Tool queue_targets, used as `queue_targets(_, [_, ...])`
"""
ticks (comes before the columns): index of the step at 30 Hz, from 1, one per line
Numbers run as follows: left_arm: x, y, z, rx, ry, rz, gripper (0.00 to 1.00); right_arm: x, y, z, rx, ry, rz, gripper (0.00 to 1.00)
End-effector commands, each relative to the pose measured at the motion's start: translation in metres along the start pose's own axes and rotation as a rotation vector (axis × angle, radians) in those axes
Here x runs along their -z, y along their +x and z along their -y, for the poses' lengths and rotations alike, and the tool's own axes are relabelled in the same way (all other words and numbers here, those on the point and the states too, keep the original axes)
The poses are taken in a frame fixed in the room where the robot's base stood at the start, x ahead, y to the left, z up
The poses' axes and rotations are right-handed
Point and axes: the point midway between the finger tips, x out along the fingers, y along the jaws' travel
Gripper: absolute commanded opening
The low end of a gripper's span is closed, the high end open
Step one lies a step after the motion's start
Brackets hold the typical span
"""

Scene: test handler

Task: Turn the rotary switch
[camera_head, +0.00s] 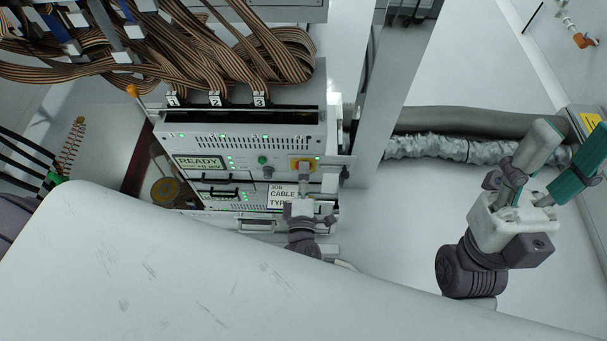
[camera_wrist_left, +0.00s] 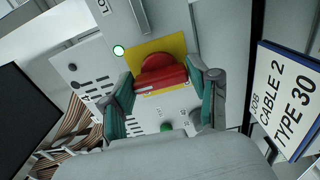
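The rotary switch is a red knob on a yellow plate (camera_head: 302,164) on the front of the rack unit. In the left wrist view the red knob (camera_wrist_left: 160,74) lies between my left gripper's teal-padded fingers (camera_wrist_left: 162,92), and both tips meet its ends with no gap that I can see. In the head view my left gripper (camera_head: 306,194) is just below the switch, partly hidden behind my white arm link. My right gripper (camera_head: 546,168) is open and empty at the right, well away from the rack.
A "JOB CABLE 2 TYPE 30" card (camera_wrist_left: 287,98) is close beside my left gripper. The unit also has a READY display (camera_head: 199,163) and a green button (camera_head: 262,160). Ribbon cables (camera_head: 200,62) hang above. A corrugated duct (camera_head: 430,148) runs behind at right.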

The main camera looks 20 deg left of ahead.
Motion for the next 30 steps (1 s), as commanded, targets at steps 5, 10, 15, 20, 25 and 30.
queue_targets(5, [0.0, 0.0, 0.0, 0.0, -0.002, 0.0, 0.83, 0.0, 0.0, 0.0, 0.0, 0.0, -0.001, 0.52])
queue_targets(10, [0.0, 0.0, 0.0, 0.0, -0.003, -0.001, 0.83, 0.001, 0.0, 0.0, 0.0, 0.0, -0.002, 0.52])
queue_targets(15, [0.001, 0.0, 0.0, 0.0, -0.003, -0.001, 0.83, 0.001, 0.001, 0.0, 0.0, 0.002, -0.008, 0.52])
queue_targets(20, [0.001, 0.0, 0.0, -0.001, -0.006, -0.001, 0.83, 0.001, 0.0, 0.0, 0.0, 0.002, -0.006, 0.52])
queue_targets(25, [0.001, 0.0, 0.003, -0.002, -0.112, -0.001, 0.83, -0.002, -0.01, 0.0, 0.0, 0.001, -0.005, 0.52])
queue_targets(30, [0.001, 0.0, 0.008, -0.004, -0.446, 0.002, 0.83, -0.01, -0.038, 0.0, 0.0, 0.001, -0.004, 0.52])
